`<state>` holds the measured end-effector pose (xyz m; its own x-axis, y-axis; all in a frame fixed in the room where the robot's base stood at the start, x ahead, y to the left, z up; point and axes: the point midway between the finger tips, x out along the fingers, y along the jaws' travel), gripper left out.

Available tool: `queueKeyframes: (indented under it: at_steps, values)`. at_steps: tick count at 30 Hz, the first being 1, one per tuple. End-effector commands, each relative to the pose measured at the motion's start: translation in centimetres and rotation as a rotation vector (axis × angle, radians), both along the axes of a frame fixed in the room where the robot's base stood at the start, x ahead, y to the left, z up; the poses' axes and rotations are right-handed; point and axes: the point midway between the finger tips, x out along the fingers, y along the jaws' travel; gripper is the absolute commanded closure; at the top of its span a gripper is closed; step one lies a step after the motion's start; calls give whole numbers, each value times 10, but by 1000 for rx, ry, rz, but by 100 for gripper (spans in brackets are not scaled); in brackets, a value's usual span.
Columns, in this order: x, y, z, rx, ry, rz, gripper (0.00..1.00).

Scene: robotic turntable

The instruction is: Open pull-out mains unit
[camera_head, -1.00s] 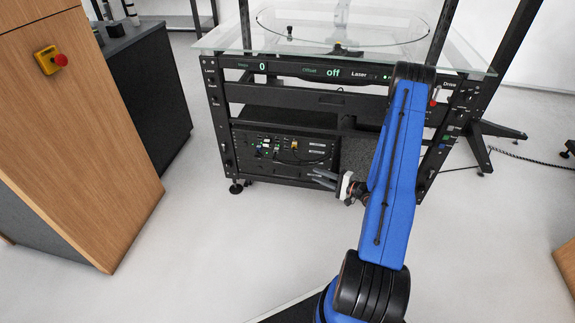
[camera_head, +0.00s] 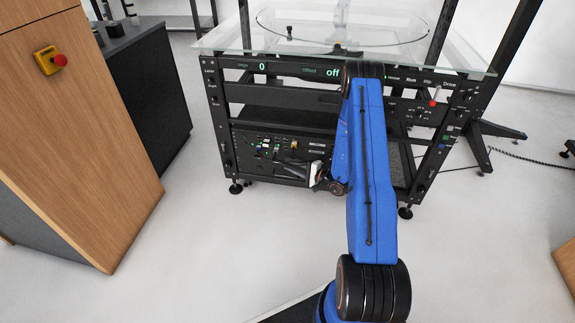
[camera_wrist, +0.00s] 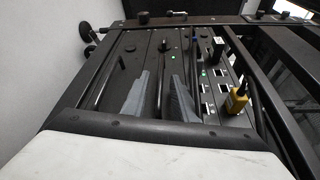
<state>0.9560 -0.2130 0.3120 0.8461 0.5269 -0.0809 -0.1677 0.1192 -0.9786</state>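The mains unit (camera_head: 262,150) is a black panel with sockets, switches and cables, low in the turntable's frame in the head view. In the wrist view its face (camera_wrist: 127,62) fills the middle, with a green light and a yellow plug. My gripper (camera_head: 288,164) is in front of the panel's lower right part. In the wrist view the two grey fingers of my gripper (camera_wrist: 158,100) are apart, with a dark bar (camera_wrist: 161,80) of the unit between them. I cannot tell whether the fingers touch it. My arm hides the area to the right of the panel.
A glass top (camera_head: 230,36) covers the black turntable frame. A wooden cabinet (camera_head: 70,140) with a red emergency button (camera_head: 60,60) stands at the left. The floor in front of the frame is clear.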

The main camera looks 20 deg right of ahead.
Motion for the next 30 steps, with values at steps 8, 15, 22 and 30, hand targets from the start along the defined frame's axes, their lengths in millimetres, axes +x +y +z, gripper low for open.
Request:
queueKeyframes:
  at_steps: [8, 15, 22, 30]
  values:
    - [17, 11, -2, -1, 1, 0, 74]
    - [17, 11, -2, 1, 1, 0, 74]
    - [17, 11, -2, 0, 0, 0, 100]
    - [17, 11, -2, 0, 1, 0, 100]
